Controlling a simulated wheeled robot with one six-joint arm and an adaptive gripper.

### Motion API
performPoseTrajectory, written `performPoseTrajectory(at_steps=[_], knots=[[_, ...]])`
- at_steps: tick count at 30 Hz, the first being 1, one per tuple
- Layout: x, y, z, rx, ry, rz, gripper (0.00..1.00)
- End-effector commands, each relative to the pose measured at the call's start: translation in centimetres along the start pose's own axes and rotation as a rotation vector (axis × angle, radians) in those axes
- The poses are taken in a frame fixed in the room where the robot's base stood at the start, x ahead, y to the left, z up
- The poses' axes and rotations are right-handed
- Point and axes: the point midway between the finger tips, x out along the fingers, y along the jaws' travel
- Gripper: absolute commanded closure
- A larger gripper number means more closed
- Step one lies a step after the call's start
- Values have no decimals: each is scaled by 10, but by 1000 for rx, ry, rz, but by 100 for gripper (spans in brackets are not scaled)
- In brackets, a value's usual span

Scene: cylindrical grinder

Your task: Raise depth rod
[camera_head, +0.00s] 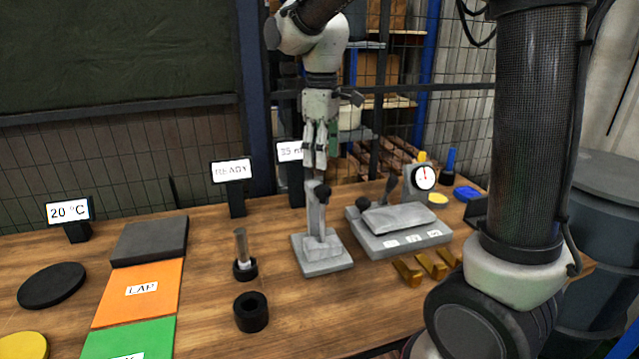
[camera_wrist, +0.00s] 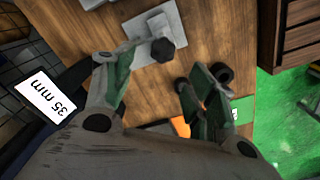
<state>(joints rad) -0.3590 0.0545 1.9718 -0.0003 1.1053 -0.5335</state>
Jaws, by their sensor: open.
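A grey stand (camera_head: 322,262) with a flat square base, an upright column and a black knob (camera_head: 322,192) stands mid-table. Its knob also shows in the wrist view (camera_wrist: 163,50), near my left fingertip. A thin silver rod (camera_head: 241,243) stands upright in a black cup to its left. No part is marked as the depth rod, so I cannot tell which it is. My gripper (camera_head: 314,160) points down just above the stand's knob. In the wrist view its two green-lined fingers (camera_wrist: 165,68) are spread, with nothing held between them.
A grey plate device (camera_head: 400,236) with a dial gauge (camera_head: 425,177) stands right of the stand. Brass blocks (camera_head: 425,266) lie before it. A black ring (camera_head: 251,311) and an orange LAP mat (camera_head: 140,292) lie left. A 35 mm sign (camera_wrist: 48,97) stands behind. Bare wood lies in front.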

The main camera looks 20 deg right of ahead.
Motion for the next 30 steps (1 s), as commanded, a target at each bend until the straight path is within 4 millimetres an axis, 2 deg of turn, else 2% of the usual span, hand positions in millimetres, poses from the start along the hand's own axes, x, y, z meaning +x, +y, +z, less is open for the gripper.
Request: performPoseTrajectory(at_steps=[5,15,19,29,30], knots=[[4,-2,4,-89,-10,-7,44],[57,-2,5,-90,-11,-7,44],[72,-2,5,-90,-11,-7,44],[77,-2,5,-89,-8,-5,44],[77,-2,5,-89,-8,-5,47]])
